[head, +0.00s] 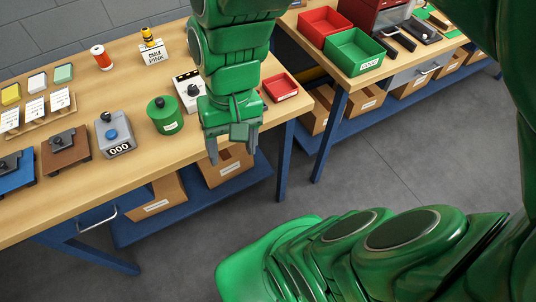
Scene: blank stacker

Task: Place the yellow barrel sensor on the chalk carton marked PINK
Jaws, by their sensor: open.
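A small yellow and black barrel-shaped piece (149,37), which looks like the yellow barrel sensor, stands upright on top of a white carton (153,55) at the back of the near table. The carton's front lettering reads CHALK, with a smaller second line that looks like PINK. My gripper (232,150) is open and empty, fingers pointing down, at the table's front edge. It is well to the right of the carton and nearer to me, touching neither. My arm rises behind it and hides part of the table.
A green canister (165,115), a white box with a black knob (187,90) and a red tray (281,87) stand close to my gripper. A counter (115,136) and a red-and-white spool (100,57) are farther left.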

